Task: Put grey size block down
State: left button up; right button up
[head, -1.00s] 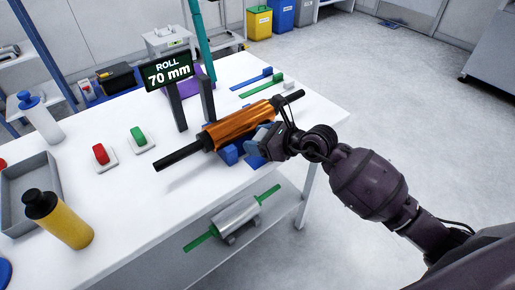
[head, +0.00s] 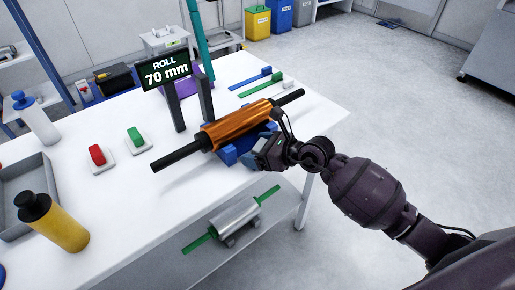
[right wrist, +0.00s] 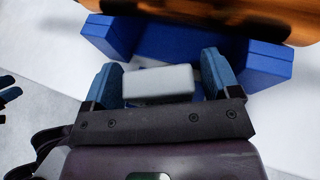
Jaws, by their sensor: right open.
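The grey size block (right wrist: 158,84) is a pale block between the two fingers of my right gripper in the right wrist view. My right gripper (right wrist: 162,82) is open, with a narrow gap showing at the block's right end. The block lies just in front of the blue roll stand (right wrist: 150,40); whether it rests on a surface is hard to tell. In the head view my right gripper (head: 262,153) is beside the near side of the stand (head: 232,153), and I cannot make out the block.
An orange roll (head: 238,124) with black shaft ends lies on the stand, close to my right gripper. A "ROLL 70 mm" sign (head: 166,70) stands behind it. Red (head: 97,154) and green (head: 134,134) buttons are to the left. A silver roll (head: 233,218) is on the lower shelf.

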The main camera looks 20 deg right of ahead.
jog(key=shift+r, duration=0.2)
jog(key=p+v, duration=0.1)
jog(key=v, duration=1.1)
jog(key=s+d+f+n+h, duration=0.1)
jog(key=s+f+n+h, duration=0.3)
jog(key=s+f+n, duration=0.5)
jog(key=s+d+f+n+h, duration=0.2)
jog(key=s+f+n+h, duration=0.3)
jog(key=n, duration=1.4)
jog(key=s+f, duration=0.4)
jog(key=f, duration=0.1)
jog(key=shift+s+f+n+t, duration=0.3)
jog(key=shift+s+f+t, duration=0.05)
jog(key=shift+s+t, duration=0.05)
